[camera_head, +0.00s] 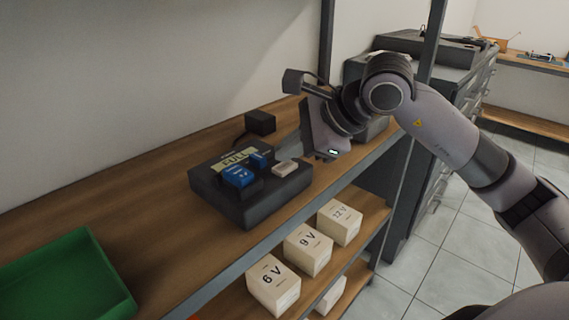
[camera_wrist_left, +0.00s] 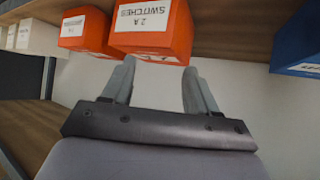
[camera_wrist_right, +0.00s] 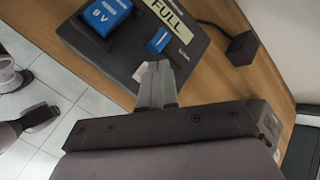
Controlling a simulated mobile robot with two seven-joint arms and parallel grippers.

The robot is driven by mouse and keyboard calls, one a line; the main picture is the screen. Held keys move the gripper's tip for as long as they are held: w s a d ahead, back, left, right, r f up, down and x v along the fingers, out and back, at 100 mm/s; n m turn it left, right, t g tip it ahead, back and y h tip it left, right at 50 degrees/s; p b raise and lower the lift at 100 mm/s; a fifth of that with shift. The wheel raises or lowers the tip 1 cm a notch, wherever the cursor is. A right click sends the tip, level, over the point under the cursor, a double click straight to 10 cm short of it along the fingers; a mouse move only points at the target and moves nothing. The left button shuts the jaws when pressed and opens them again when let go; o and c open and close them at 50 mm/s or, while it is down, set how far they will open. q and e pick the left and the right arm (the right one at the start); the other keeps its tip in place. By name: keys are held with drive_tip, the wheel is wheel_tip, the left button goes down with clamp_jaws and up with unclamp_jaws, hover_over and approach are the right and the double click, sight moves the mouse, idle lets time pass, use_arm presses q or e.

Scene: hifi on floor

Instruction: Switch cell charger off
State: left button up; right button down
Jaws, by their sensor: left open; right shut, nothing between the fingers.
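The dark cell charger (camera_head: 262,209) sits on the wooden shelf, with a yellow FULL label (camera_head: 234,160). A blue 9 V cell (camera_head: 239,177) and a smaller blue part (camera_head: 259,159) are on its top. A pale block (camera_head: 286,168), perhaps the switch, is on its right part. My right gripper (camera_wrist_right: 157,68) is shut and empty, its tips over the charger's edge beside the pale block, mostly covering it in the right wrist view; contact is unclear. My left gripper (camera_wrist_left: 160,72) is open and empty, below orange boxes, and outside the head view.
A small black box (camera_head: 261,122) with a cable stands behind the charger. A green tray (camera_head: 65,278) is at the left. Boxes marked 6 V (camera_head: 273,286), 9 V (camera_head: 308,250) and 12 V (camera_head: 340,221) stand on the lower shelf. A shelf post rises behind my right gripper.

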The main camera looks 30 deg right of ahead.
sight(289, 168)
idle(0.5)
drive_tip(key=shift+f+b, duration=0.5)
drive_tip(key=shift+b, duration=0.05)
drive_tip(key=shift+r, duration=0.5)
drive_tip(key=shift+p, duration=0.3)
drive_tip(key=shift+r+p, duration=2.15)
drive_tip(key=shift+r, duration=0.9)
drive_tip(key=shift+f, duration=0.1)
